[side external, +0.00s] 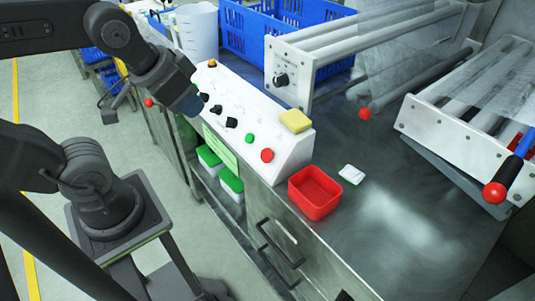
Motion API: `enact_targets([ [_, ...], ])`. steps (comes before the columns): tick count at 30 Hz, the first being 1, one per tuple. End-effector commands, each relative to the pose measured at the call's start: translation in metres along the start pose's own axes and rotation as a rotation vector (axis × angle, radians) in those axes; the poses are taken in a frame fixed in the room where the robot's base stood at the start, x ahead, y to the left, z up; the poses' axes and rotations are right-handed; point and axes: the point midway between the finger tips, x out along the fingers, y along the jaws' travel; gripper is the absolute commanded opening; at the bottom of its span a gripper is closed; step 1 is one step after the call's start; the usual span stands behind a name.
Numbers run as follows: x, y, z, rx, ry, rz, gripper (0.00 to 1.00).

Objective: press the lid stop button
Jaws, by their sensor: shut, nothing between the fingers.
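A white sloped control panel (285,165) stands on the steel bench. A round red button (267,155) is near its right end, with a green button (249,138) just left of it. Several black knobs (231,122) sit further left, and an orange button (212,63) is on top at the far left. Labels are too small to read, so I cannot tell which is the lid stop. My gripper (191,106) is shut and empty at the panel's left part, near the black knobs and apart from the red button. Its fingertips are hard to make out; contact cannot be told.
A yellow sponge (295,121) lies on the panel's top right. A red open box (314,193) and a small white item (351,174) are to its right. Roller frames (460,135) with red-knobbed handles and a blue crate (250,30) stand behind. The front right bench is clear.

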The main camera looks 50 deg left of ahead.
Motion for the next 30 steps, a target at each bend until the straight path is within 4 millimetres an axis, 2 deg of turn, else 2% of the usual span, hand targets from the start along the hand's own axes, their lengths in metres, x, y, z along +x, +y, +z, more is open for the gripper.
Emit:
enact_targets([
  [4,0.005,0.000,0.000,-0.019,-0.017,-0.006,0.00],
  [8,0.021,0.002,0.000,-0.090,-0.069,-0.031,0.00],
  [21,0.110,0.020,0.015,-0.428,-0.227,-0.243,0.00],
  [25,0.125,0.024,0.021,-0.482,-0.233,-0.283,0.00],
  [30,0.133,0.025,0.024,-0.512,-0.233,-0.304,0.00],
])
